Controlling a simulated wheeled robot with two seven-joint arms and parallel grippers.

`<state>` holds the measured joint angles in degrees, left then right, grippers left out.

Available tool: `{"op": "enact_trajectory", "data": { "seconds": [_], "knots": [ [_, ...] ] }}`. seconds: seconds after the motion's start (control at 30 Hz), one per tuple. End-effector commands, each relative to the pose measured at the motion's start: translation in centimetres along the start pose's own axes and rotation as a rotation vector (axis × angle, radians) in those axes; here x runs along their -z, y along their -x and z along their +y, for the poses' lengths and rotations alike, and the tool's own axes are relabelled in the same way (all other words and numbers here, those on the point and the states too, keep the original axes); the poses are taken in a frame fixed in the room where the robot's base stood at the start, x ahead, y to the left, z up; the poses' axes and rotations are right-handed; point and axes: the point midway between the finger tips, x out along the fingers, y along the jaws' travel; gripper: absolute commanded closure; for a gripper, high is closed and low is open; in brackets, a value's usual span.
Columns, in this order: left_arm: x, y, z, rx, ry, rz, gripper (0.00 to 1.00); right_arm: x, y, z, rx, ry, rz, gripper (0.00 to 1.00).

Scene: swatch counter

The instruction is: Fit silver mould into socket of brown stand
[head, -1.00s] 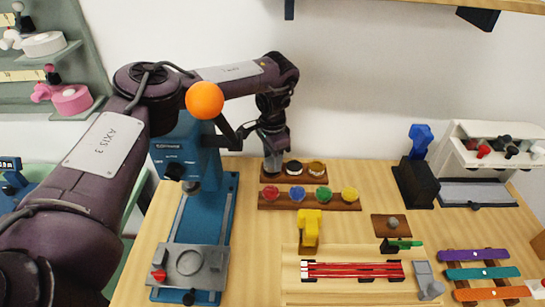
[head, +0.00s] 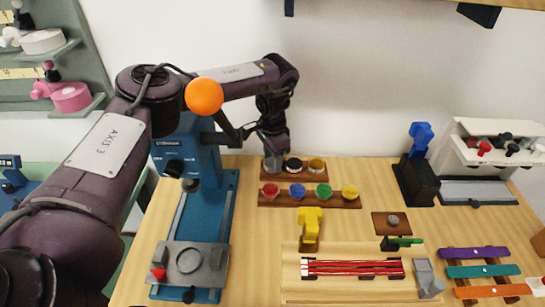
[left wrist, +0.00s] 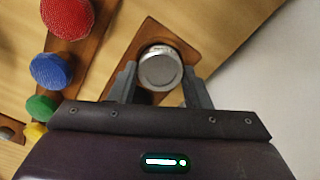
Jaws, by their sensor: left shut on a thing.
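My left gripper (head: 273,160) points down at the left end of the brown stand (head: 307,180) at the back of the counter. It is shut on the silver mould, whose round metal face (left wrist: 159,69) shows between the two fingers (left wrist: 158,88) in the left wrist view. The brown stand also shows behind the mould in that view (left wrist: 150,30). A black mould (head: 293,166) and a gold mould (head: 316,165) stand in the middle and right places of the stand. Whether the silver mould is seated in the left socket I cannot tell. My right gripper is out of view.
A brown rack with red (head: 271,191), blue, green and yellow knobs lies just in front of the stand. A blue press (head: 230,200) stands to the left, and a yellow tool (head: 310,225) is nearer. The wall is close behind.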

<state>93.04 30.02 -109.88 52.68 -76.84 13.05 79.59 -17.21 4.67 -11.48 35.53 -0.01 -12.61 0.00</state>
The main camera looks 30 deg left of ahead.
Motion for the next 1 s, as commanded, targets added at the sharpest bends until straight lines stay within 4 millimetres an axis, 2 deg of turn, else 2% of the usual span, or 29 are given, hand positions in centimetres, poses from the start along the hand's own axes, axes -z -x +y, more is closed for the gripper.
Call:
{"op": "enact_trajectory", "data": {
  "seconds": [0.03,0.07,0.23,0.57,0.73,1.0],
  "knots": [
    [0.0,0.0,0.0,0.000,0.000,0.001,0.85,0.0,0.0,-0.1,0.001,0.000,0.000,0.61],
    [0.0,0.0,0.0,0.000,0.000,0.001,0.54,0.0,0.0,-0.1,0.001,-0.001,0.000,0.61],
    [0.0,0.0,0.0,0.000,0.000,0.001,0.32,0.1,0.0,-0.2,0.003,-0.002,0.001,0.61],
    [0.0,0.3,0.0,0.000,0.000,0.000,0.31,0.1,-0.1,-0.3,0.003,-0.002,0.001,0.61],
    [0.1,2.5,-0.1,0.001,0.000,0.004,0.31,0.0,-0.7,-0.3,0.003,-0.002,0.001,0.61],
    [0.1,7.1,0.0,0.002,-0.002,0.001,0.31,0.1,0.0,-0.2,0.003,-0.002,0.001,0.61]
  ]
}}
